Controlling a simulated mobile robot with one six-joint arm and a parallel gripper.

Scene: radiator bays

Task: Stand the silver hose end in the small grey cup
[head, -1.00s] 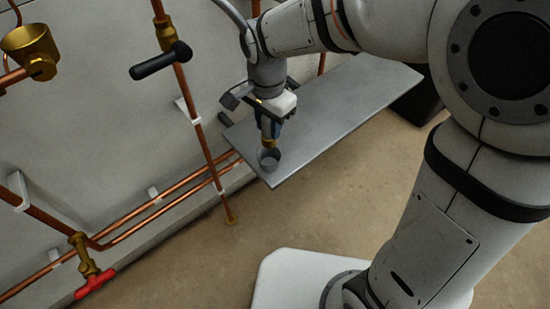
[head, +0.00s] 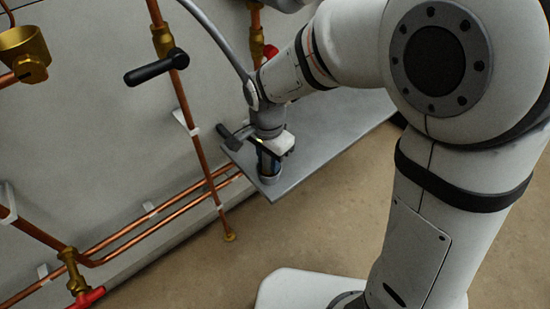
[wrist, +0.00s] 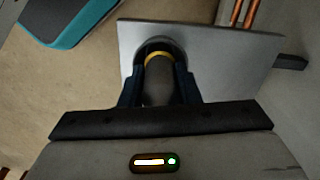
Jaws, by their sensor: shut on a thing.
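My gripper (wrist: 160,88) is shut on the hose end (wrist: 158,82), a dark grey cylinder with a brass-yellow ring near its far end. The small grey cup (head: 270,180) stands near the front corner of a grey metal shelf (head: 310,160). In the head view my gripper (head: 268,160) points down right over the cup and hides the hose end. In the wrist view the hose end's tip lies inside the dark round outline of the cup (wrist: 143,46). I cannot tell whether it touches the cup's bottom.
Copper pipes (head: 188,110) run along the wall left of the shelf, with a black-handled valve (head: 155,67) and a red-handled valve (head: 87,298). A teal-edged dark object (wrist: 70,20) shows in the wrist view. The shelf right of the cup is bare.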

